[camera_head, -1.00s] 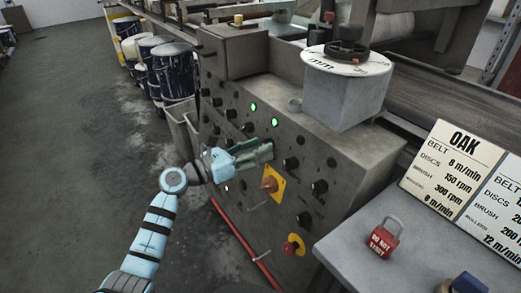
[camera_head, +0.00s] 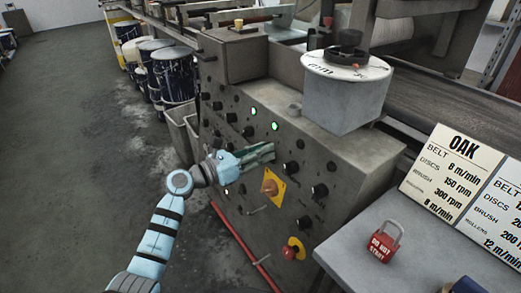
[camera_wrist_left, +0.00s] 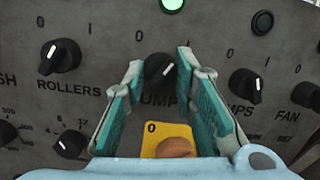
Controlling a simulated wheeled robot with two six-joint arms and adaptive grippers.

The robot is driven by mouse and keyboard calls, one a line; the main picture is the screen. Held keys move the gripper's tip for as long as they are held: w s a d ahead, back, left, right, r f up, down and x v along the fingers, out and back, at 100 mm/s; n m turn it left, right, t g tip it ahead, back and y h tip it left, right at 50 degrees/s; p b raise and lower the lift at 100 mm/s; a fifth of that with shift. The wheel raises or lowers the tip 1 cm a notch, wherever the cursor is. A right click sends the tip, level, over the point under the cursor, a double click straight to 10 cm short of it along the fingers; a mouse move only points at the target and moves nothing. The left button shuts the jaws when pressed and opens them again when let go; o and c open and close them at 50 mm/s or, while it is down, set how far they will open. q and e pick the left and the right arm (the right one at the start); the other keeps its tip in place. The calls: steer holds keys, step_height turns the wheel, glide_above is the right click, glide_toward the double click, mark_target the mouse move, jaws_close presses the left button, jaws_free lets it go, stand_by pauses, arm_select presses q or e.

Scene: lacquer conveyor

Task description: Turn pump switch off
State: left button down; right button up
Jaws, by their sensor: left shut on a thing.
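The pump switch is a black rotary knob (camera_wrist_left: 160,70) with a white pointer mark leaning to the upper right. It sits on the grey control panel (camera_head: 225,165), above a partly covered "PUMP" label. My left gripper (camera_wrist_left: 162,70) is shut on this knob, one teal finger on each side. In the head view my left gripper (camera_head: 266,153) reaches the panel from the left, and its fingers hide the knob. A lit green lamp (camera_wrist_left: 172,4) is above the knob. My right gripper is not in view.
The rollers knob (camera_wrist_left: 60,56) and another black knob (camera_wrist_left: 245,86) flank the gripper. An orange switch on a yellow plate (camera_head: 271,186) and a red emergency button (camera_head: 290,251) are lower down. A red padlock (camera_head: 385,240) stands on the side table (camera_head: 345,245).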

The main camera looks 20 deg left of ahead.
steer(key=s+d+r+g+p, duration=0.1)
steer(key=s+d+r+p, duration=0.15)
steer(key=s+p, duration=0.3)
arm_select(q)
steer(key=n+y+p, duration=0.1)
steer(key=n+p, duration=0.2)
steer(key=n, duration=0.1)
steer(key=n+p, duration=0.3)
steer(key=n, duration=0.2)
steer(key=n+t+y+p, duration=0.1)
steer(key=n+p, duration=0.2)
steer(key=n, duration=0.1)
steer(key=shift+s+d+r+y+p, duration=0.15)
steer(key=shift+y+p, duration=0.15)
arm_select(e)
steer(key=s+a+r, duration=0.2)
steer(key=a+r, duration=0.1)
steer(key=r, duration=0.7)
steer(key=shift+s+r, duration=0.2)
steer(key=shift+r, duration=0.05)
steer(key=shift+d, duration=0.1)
arm_select(q)
steer(key=c, duration=1.3)
jaws_free()
